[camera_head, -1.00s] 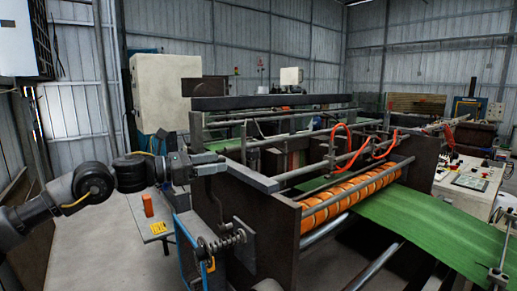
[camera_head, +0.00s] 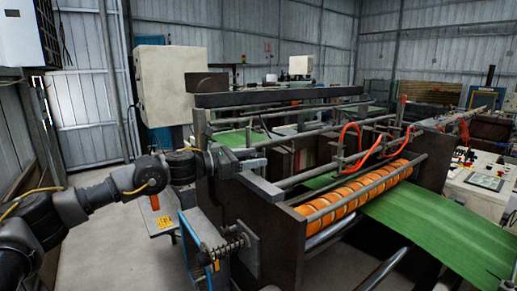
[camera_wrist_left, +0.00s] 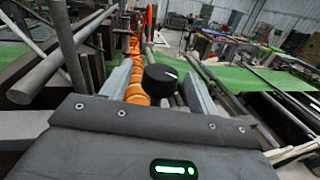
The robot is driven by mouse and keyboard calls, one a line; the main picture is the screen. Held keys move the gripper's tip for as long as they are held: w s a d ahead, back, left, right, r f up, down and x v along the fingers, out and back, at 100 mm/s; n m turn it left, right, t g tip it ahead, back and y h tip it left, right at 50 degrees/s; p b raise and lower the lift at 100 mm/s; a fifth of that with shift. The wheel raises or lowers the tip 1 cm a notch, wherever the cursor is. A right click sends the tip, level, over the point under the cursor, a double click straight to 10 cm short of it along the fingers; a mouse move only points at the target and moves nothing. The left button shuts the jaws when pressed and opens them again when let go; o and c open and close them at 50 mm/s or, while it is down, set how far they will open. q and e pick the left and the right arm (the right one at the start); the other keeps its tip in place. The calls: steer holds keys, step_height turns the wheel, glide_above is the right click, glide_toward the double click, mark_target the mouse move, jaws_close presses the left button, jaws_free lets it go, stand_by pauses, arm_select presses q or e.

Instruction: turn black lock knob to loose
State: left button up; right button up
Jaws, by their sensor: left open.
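The black lock knob (camera_wrist_left: 160,79) is a short round cap with a white mark on top. In the left wrist view it sits between the two fingers of my left gripper (camera_wrist_left: 160,68), with the fingers apart on either side. I cannot tell whether either finger touches it. In the head view my left gripper (camera_head: 252,160) is over the near side frame of the machine, and the knob cannot be made out there. My right gripper is not in view.
The machine has an orange-banded roller (camera_head: 353,194), a green sheet (camera_head: 437,228) and red hoses (camera_head: 349,134). A spring mechanism (camera_head: 228,243) juts from its near side. A small table (camera_head: 163,222) stands at left. A control console (camera_head: 480,186) stands at right.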

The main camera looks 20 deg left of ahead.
arm_select(q)
steer(key=shift+w+d+r+p, duration=0.2)
steer(key=shift+w+d+p, duration=0.15)
steer(key=shift+d, duration=0.25)
steer(key=shift+w+d+f, duration=0.15)
steer(key=shift+w+d, duration=0.05)
